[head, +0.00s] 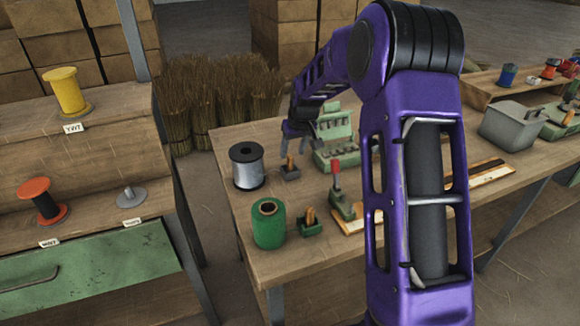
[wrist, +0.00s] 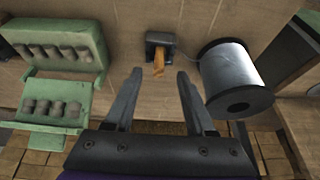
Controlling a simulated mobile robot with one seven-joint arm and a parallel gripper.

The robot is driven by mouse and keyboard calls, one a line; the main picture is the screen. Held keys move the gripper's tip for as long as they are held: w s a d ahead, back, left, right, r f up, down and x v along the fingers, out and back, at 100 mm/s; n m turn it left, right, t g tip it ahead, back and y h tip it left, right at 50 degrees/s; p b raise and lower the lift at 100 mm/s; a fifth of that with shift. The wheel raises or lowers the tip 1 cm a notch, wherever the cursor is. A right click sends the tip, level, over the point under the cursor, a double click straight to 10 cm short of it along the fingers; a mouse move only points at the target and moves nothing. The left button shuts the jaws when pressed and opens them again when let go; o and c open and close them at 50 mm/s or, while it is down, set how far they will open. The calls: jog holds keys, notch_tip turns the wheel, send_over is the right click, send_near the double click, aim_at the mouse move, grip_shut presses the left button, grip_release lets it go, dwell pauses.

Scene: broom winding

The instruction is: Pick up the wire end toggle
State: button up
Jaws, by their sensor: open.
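The wire end toggle, a small orange-brown wooden piece, stands in a dark block on the bench; I see it in the wrist view (wrist: 158,64) and in the head view (head: 290,162). The dark block (wrist: 160,40) sits beside the spool of silver wire (wrist: 231,72), and a thin wire runs between them. The spool also shows in the head view (head: 248,170). My gripper (wrist: 158,78) is open and empty, with the toggle in line with the gap between its fingertips.
A green rack with several grey pegs (wrist: 57,75) stands left of the toggle in the wrist view. In the head view, a green spool (head: 268,225), a small green holder (head: 311,224) and a red-handled tool (head: 339,180) stand nearer the bench's front edge.

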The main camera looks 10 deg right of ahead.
aim_at(290, 156)
jog(key=x, duration=0.5)
jog(key=shift+w+b, duration=0.35)
jog(key=shift+w, duration=0.05)
grip_shut()
